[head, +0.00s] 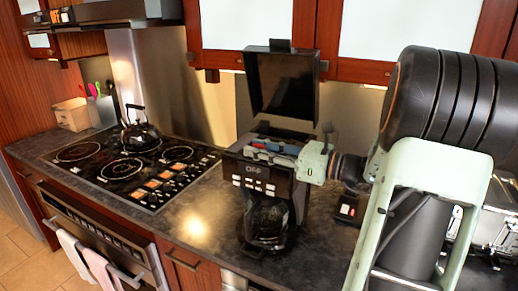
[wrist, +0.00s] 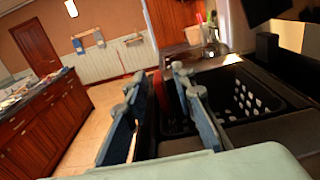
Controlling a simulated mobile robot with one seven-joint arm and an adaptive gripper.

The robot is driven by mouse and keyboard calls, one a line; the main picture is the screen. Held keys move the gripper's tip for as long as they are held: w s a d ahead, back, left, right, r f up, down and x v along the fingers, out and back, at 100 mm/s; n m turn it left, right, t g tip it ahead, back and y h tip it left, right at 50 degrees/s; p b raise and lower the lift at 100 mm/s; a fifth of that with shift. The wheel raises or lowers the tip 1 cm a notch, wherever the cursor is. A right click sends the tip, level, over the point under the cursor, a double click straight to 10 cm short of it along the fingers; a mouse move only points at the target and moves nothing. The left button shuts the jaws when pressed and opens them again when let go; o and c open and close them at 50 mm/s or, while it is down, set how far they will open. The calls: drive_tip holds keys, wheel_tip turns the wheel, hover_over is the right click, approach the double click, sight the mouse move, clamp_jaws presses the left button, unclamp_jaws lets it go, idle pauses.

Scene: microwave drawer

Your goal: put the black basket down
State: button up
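The black basket (wrist: 238,97), with rows of square holes in its wall, shows right of centre in the wrist view. It appears to sit in the open top of the black coffee machine (head: 257,173), though I cannot make it out clearly in the head view. My gripper (wrist: 156,78) reaches over the machine's top from the right in the head view (head: 268,141). Its two blue-grey fingers stand apart with a clear gap. The right finger overlaps the basket's near-left wall; the left finger is outside it. Whether either touches the basket is unclear.
The machine's lid (head: 284,83) stands raised behind it, below the wall cabinets. A stove (head: 130,165) with a black kettle (head: 140,135) is at the left. Dark counter (head: 195,225) is bare between stove and machine. A toaster (head: 497,232) is at the right.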

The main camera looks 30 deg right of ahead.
drive_tip(key=shift+r, duration=0.25)
drive_tip(key=b+v, duration=0.1)
drive_tip(key=v, duration=1.1)
drive_tip(key=shift+b, duration=0.3)
drive_tip(key=shift+f, duration=0.1)
